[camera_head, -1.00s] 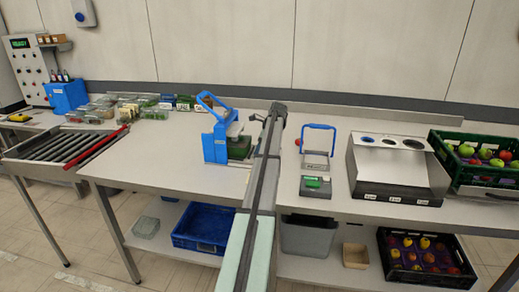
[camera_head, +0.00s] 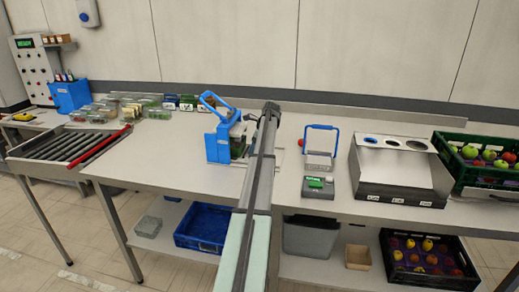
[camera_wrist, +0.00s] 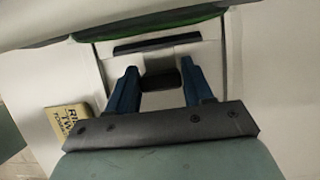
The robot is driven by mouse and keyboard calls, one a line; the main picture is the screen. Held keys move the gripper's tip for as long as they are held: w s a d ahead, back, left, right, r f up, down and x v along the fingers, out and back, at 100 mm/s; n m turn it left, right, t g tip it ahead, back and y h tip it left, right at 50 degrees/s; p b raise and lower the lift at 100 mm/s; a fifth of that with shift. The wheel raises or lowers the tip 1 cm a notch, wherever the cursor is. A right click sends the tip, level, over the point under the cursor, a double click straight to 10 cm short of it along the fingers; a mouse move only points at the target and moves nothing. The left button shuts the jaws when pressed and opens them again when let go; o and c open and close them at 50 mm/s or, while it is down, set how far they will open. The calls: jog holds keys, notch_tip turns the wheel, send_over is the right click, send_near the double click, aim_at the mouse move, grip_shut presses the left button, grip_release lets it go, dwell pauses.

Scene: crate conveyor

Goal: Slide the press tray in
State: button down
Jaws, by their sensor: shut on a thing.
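The blue press (camera_head: 217,147) stands on the bench in the head view, its blue lever raised and slanting. A little green shows inside the press, partly hidden by my arm. In the wrist view, my gripper (camera_wrist: 161,84) is closed around the dark handle (camera_wrist: 160,79) of the press tray, one blue finger on each side. The pale tray (camera_wrist: 113,65) lies just beyond the fingers, with a dark bar across it. A green-edged thing (camera_wrist: 145,43) lies at the top of the wrist view. My arm hides the gripper in the head view.
A yellow lettered card (camera_wrist: 68,122) lies left of the gripper. Right of my arm stand a blue-handled device (camera_head: 320,160), a metal bin unit (camera_head: 395,180) and a green fruit crate (camera_head: 460,172). Rollers (camera_head: 65,146) and several punnets are left. The bench left of the press is clear.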

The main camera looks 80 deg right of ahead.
jog(key=c, duration=0.5)
grip_release()
jog(key=shift+w, duration=0.25)
jog(key=v, duration=1.4)
jog(key=shift+s+f, duration=0.1)
